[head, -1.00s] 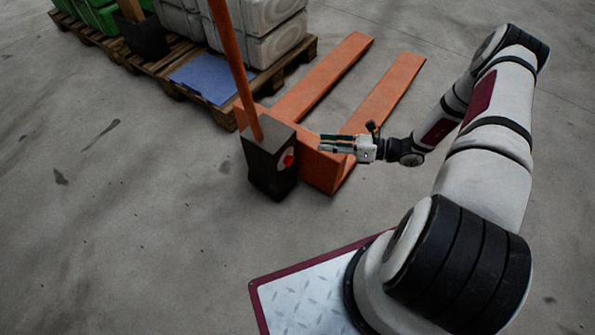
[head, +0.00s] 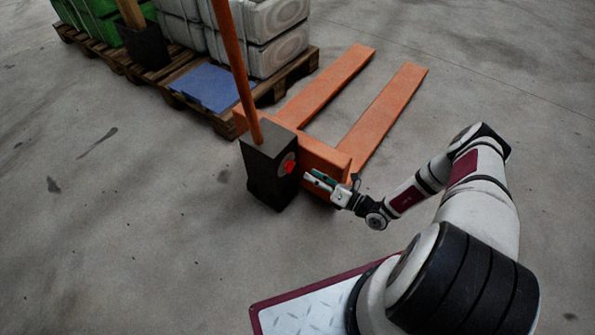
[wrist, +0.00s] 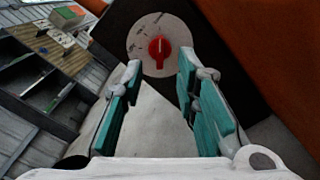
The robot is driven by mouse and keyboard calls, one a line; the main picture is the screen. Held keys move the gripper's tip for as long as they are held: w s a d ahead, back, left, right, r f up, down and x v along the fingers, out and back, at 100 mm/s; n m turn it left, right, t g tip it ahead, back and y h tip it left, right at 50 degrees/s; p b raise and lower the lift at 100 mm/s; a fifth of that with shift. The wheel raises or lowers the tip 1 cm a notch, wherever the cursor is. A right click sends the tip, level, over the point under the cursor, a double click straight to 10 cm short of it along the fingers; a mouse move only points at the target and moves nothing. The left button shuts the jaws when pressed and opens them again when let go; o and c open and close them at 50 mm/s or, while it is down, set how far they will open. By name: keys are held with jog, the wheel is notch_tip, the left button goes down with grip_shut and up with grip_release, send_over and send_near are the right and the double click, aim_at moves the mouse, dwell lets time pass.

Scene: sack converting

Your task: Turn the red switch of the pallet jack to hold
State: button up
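The pallet jack is orange, with two forks (head: 390,110), a tall handle (head: 238,75) and a dark box-shaped housing (head: 268,170). The red switch (head: 289,168) sits on a pale round plate on the housing's right side. In the wrist view the red switch (wrist: 159,48) shows a light line on its knob, roughly upright in the picture, and the plate (wrist: 146,66) surrounds it. My gripper (head: 308,182) is just right of the switch and apart from it. In the wrist view my gripper (wrist: 160,75) is open, its teal-padded fingers spread below the knob with nothing between them.
A wooden pallet (head: 272,88) behind the jack bears pale stacked sacks (head: 265,50), green goods and a blue sheet (head: 208,88). The jack's orange body (head: 325,155) is close behind my gripper. Concrete floor in front and to the left is clear.

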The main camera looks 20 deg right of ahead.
aim_at(290, 166)
jog(key=b+x, duration=0.2)
jog(key=x, duration=0.5)
grip_shut()
